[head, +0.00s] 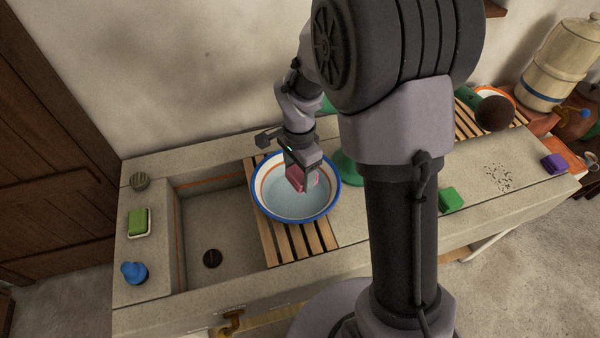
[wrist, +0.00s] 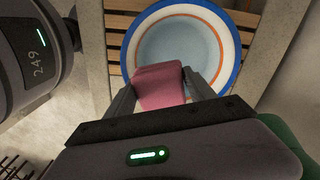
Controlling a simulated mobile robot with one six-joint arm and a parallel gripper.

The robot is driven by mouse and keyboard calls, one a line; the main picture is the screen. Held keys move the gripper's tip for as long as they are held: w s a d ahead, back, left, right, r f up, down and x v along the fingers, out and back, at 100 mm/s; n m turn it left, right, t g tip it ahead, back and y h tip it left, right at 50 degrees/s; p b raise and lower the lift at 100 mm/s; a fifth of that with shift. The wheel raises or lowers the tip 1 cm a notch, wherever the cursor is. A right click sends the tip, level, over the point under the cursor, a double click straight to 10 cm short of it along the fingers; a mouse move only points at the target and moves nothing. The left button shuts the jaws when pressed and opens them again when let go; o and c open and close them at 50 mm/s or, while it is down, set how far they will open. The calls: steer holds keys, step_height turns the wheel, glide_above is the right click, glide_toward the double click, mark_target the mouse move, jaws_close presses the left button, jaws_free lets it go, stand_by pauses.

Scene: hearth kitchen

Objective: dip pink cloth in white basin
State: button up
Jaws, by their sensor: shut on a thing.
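The white basin (head: 264,204) has a blue rim and an orange ring inside, and holds pale bluish water. It stands on a wooden slatted rack beside the sink; it also shows in the wrist view (wrist: 226,24). My gripper (head: 301,180) points down over the basin. It is shut on the pink cloth (wrist: 160,88), a folded block between the two fingers. In the head view the cloth (head: 296,185) shows within the basin's outline, partly hidden by the fingers. I cannot tell whether its lower end touches the water.
The stone sink (head: 208,220) with a dark drain lies left of the basin. A green sponge (head: 139,222) on a dish and a blue object (head: 133,272) sit on its left ledge. A green block (head: 450,199) and a purple block (head: 554,163) lie on the right counter.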

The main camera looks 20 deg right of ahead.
step_height(320, 180, down, 13)
steer(key=b, duration=1)
steer(key=shift+f+b, duration=0.25)
steer(key=shift+b, duration=0.2)
steer(key=shift+r, duration=0.1)
stand_by(0.9)
step_height(320, 180, up, 12)
steer(key=p, duration=0.9)
steer(key=shift+f, duration=0.2)
